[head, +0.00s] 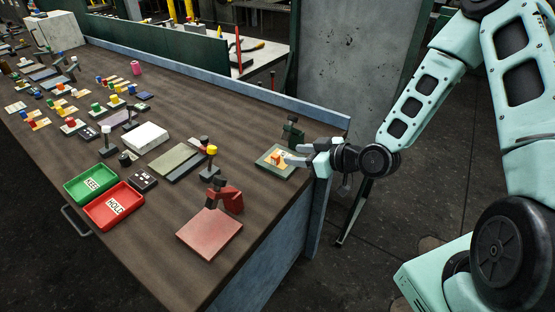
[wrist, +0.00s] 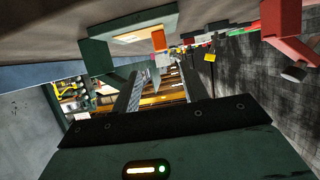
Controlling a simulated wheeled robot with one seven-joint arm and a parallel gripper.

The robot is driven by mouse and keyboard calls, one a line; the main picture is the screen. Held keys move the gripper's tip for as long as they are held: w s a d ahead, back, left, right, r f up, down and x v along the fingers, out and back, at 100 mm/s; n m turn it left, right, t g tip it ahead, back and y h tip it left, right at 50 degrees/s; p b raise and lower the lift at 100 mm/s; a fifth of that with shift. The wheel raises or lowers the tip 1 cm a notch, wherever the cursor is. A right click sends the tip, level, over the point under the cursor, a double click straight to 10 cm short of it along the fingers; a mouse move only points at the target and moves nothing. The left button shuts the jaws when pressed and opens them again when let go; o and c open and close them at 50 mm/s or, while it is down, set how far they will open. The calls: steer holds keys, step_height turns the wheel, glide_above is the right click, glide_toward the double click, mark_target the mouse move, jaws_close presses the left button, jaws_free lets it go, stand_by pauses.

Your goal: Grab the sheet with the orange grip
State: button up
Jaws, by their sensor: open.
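The sheet (head: 272,163) is a small pale yellow piece on a green plate (head: 263,169) near the table's right edge. Its upright orange grip (head: 277,156) shows in the head view. In the wrist view the orange grip (wrist: 158,37) stands out from the pale sheet (wrist: 132,38), beyond the fingertips. My gripper (head: 294,155) is open at the right side of the plate, its fingers pointing left toward the grip. In the wrist view the gap between the fingers (wrist: 160,80) looks empty. The head view does not show clearly how near the fingertips are to the grip.
A dark green stand (head: 293,131) rises behind the plate. A red clamp (head: 228,197) with a red plate (head: 209,235) is at the front. Green (head: 91,165) and red (head: 94,216) trays lie left. Several small sheets with coloured grips fill the far left. A blue-grey rail (head: 215,76) edges the back.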

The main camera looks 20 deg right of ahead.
mark_target(277, 156)
steer(key=p+x, duration=0.1)
steer(key=x, duration=0.3)
steer(key=shift+w+a, duration=0.1)
steer(key=shift+s+f+p+x, duration=0.15)
steer(key=shift+p+x, duration=0.35)
steer(key=shift+x, duration=1)
steer(key=shift+s+f+p+x, duration=0.1)
steer(key=shift+f+p+x, duration=0.3)
steer(key=shift+x, duration=1.1)
steer(key=shift+r, duration=0.15)
jaws_close()
